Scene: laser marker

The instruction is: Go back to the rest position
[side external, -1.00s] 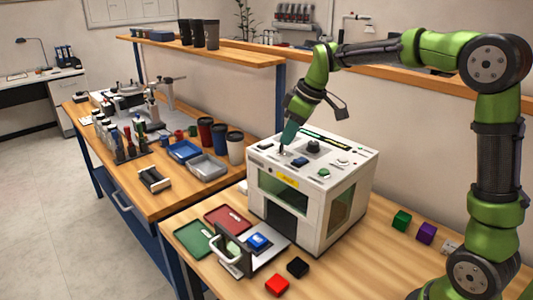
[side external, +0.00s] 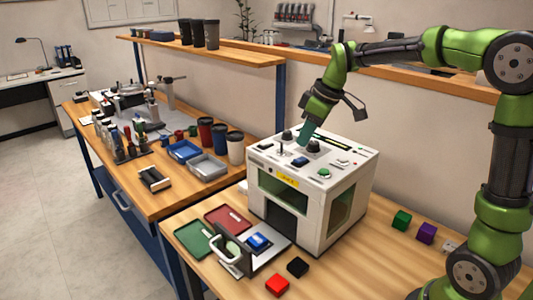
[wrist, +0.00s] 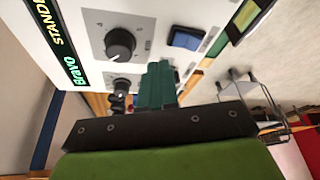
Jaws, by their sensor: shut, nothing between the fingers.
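My gripper (side external: 308,131) is above the top panel of the white laser marker (side external: 285,218). Its teal fingers are together and empty; they also show in the wrist view (wrist: 157,84). In the side view the fingertips are close to a black knob (side external: 313,147); I cannot tell if they touch it. The panel also has another black knob (side external: 287,135), a blue switch (side external: 300,162) and a green button (side external: 323,173). In the wrist view a display (wrist: 66,58) shows "Bravo" and part of "STAND". A blue block (side external: 258,241) sits at the marker's open front.
A green tray (side external: 190,238) and a red tray (side external: 228,219) lie left of the marker. A red block (side external: 277,285) and a black block (side external: 297,267) lie in front. Green (side external: 402,220) and purple (side external: 427,233) blocks lie right. A wooden shelf (side external: 215,56) stands behind on the left.

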